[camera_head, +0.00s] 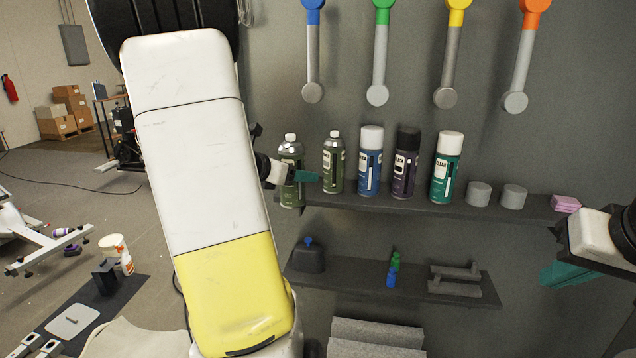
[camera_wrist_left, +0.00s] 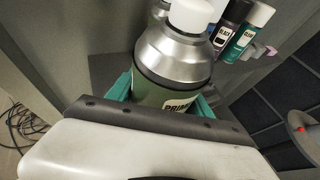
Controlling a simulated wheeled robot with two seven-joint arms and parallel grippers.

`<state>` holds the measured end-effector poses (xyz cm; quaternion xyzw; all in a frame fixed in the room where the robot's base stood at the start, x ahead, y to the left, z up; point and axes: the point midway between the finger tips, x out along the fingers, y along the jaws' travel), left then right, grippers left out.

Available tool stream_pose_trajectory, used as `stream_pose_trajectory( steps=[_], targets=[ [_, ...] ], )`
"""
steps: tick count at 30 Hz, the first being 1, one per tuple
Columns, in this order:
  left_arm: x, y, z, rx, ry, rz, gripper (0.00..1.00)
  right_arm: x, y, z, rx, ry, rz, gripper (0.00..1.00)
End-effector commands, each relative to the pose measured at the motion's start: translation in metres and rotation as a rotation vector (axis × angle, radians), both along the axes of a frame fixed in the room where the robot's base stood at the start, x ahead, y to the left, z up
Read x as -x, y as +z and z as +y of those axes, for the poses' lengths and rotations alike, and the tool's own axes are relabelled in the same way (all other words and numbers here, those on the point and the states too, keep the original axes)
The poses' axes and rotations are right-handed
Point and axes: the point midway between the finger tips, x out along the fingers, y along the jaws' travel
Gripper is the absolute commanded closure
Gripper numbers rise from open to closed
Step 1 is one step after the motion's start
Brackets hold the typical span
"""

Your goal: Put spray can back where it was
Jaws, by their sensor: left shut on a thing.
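A green spray can (camera_head: 291,162) with a silver shoulder and white cap is upright at the left end of the upper shelf (camera_head: 400,203). My left gripper (camera_head: 304,176) is shut around its body. In the left wrist view the same can (camera_wrist_left: 172,65), labelled "PRIM…", sits between the teal fingers (camera_wrist_left: 162,98). Its base shows slightly lower than its neighbours' bases; I cannot tell whether it touches the shelf. My right gripper (camera_head: 572,275) is at the far right, apart from the cans; its finger gap is not clear.
A similar green can (camera_head: 333,163), a blue can (camera_head: 370,162), a black-capped can (camera_head: 405,162) and a teal can (camera_head: 446,168) stand to the right on the shelf. Two grey cylinders (camera_head: 479,193) (camera_head: 513,197) and pink blocks (camera_head: 565,203) follow. Tools (camera_head: 380,60) hang above; a lower shelf (camera_head: 400,280) holds small items.

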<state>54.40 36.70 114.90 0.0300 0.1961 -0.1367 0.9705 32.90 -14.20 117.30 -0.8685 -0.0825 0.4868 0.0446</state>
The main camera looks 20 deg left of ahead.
Motion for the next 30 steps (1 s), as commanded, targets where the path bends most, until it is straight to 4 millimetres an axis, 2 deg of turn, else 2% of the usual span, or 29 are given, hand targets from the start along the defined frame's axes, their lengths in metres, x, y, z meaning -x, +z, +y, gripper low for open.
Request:
stream_pose_trajectory(
  steps=[1,4,8,21,25,30],
  targets=[
    [0.005,0.009,0.008,-0.003,0.017,-0.004,1.0,0.0,0.0,0.0,0.0,0.0,0.0,1.0],
    [0.011,0.018,0.018,-0.001,0.037,-0.003,1.0,0.0,0.0,0.0,0.0,0.0,0.0,1.0],
    [0.003,0.02,0.024,0.001,0.045,0.001,1.0,0.0,0.0,0.0,0.0,0.0,0.0,1.0],
    [-0.106,0.009,0.043,0.0,0.045,0.001,1.0,0.0,0.0,0.0,0.0,0.0,0.0,1.0],
    [-0.127,0.008,0.047,0.002,0.045,0.0,1.0,0.0,0.0,0.0,0.0,0.0,0.0,1.0],
    [-0.139,0.007,0.049,0.003,0.046,0.0,1.0,0.0,0.0,0.0,0.0,0.0,0.0,1.0]
  ],
)
